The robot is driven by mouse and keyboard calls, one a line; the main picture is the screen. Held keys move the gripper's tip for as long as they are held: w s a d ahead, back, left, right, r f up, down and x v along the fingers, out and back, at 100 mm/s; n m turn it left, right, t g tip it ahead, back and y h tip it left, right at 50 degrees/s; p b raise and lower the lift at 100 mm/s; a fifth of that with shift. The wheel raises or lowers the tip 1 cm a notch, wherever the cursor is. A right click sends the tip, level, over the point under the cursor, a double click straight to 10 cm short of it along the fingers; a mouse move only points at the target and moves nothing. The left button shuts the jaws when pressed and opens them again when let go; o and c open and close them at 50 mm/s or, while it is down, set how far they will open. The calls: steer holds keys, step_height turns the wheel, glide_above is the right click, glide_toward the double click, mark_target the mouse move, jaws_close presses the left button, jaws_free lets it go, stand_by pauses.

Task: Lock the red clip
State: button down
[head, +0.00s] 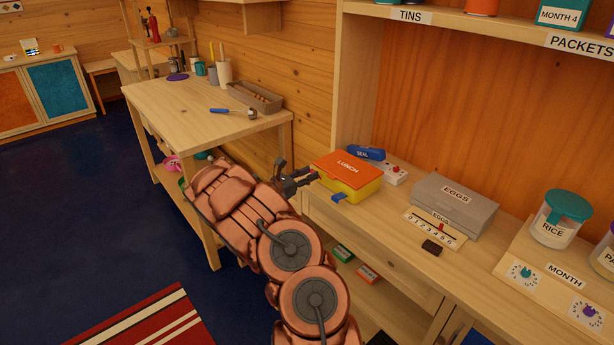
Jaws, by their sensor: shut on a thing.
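The lunch box (352,180) has a yellow body and an orange lid marked LUNCH, and it sits on the counter with its lid down. The red clip (314,174) is a small red piece at the left end of the box, largely hidden by my gripper (307,178). My gripper reaches the box from the left and is shut on the red clip. A blue clip (339,198) sticks out from the box's front side. I cannot tell whether the red clip lies flat against the box.
A blue SEAL item (366,153) and a white block with a red knob (394,174) stand behind the box. A grey EGGS box (455,204) and a number slider (435,227) are to the right. A wooden workbench (185,118) stands to the left.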

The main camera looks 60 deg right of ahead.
mark_target(320, 168)
steer(key=shift+s+d+r+t+y+p, duration=0.1)
steer(key=shift+d+r+t+y+p, duration=0.2)
steer(key=shift+r+y+p, duration=0.4)
steer(key=shift+s+d+r+t+y+p, duration=0.1)
steer(key=shift+d+r+y+p, duration=0.35)
steer(key=shift+y, duration=0.45)
steer(key=y+p, duration=0.1)
steer(key=p, duration=0.1)
steer(key=shift+s+d+y+p, duration=0.1)
steer(key=shift+d+y+p, duration=0.2)
steer(key=shift+y+p, duration=0.1)
steer(key=shift+f, duration=0.15)
steer(key=c, duration=0.8)
jaws_free()
steer(key=shift+c, duration=0.2)
steer(key=v, duration=1.2)
steer(key=shift+s, duration=0.2)
steer(key=shift+r, duration=0.2)
